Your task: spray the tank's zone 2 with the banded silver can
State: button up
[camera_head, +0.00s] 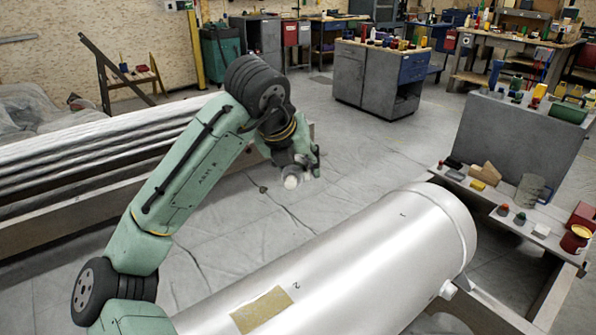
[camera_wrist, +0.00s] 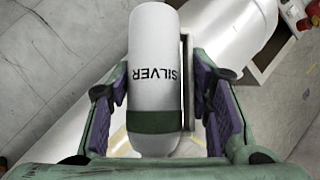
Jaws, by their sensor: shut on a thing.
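My gripper (camera_head: 304,166) is shut on a silver can, held in the air above the floor, beyond the tank's far side. In the wrist view the can (camera_wrist: 153,55) is pale, reads "SILVER" and has a dark green band near its lower end. The purple-padded fingers of my gripper (camera_wrist: 158,105) stand on both sides of it. The tank (camera_head: 355,240) is a large pale metal cylinder lying across the foreground. A "2" is marked on it beside a tan patch (camera_head: 262,309); another small mark sits nearer its right end. Part of the tank (camera_wrist: 225,35) shows behind the can.
A grey shelf unit (camera_head: 515,140) with a ledge of small items stands right of the tank. A red tin (camera_head: 575,239) sits on the ledge. A stack of long ribbed sheets (camera_head: 60,165) lies at left. The sheeted floor (camera_head: 370,150) behind the tank is open.

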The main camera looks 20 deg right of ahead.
jog(key=shift+d, duration=0.15)
jog(key=shift+d+f+b, duration=0.1)
jog(key=shift+f+b, duration=0.05)
jog(key=shift+b, duration=0.15)
notch_tip(320, 180, down, 5)
jog(key=b, duration=0.5)
jog(key=s+a, duration=0.4)
jog(key=a, duration=0.6)
jog(key=s+a, duration=0.4)
jog(key=a, duration=0.6)
jog(key=shift+s+a+r+p, duration=0.15)
jog(key=shift+r+p, duration=0.2)
jog(key=shift+p, duration=0.1)
jog(key=shift+o, duration=1)
jog(key=c, duration=0.9)
jog(key=w+d+p, duration=0.1)
jog(key=w+d, duration=0.1)
jog(key=d, duration=0.4)
jog(key=w+d+p, duration=0.1)
jog(key=w+d, duration=0.2)
jog(key=d, duration=0.4)
jog(key=w+d+p, duration=0.1)
jog(key=w+d, duration=0.1)
jog(key=d, duration=0.5)
jog(key=shift+w+d, duration=0.25)
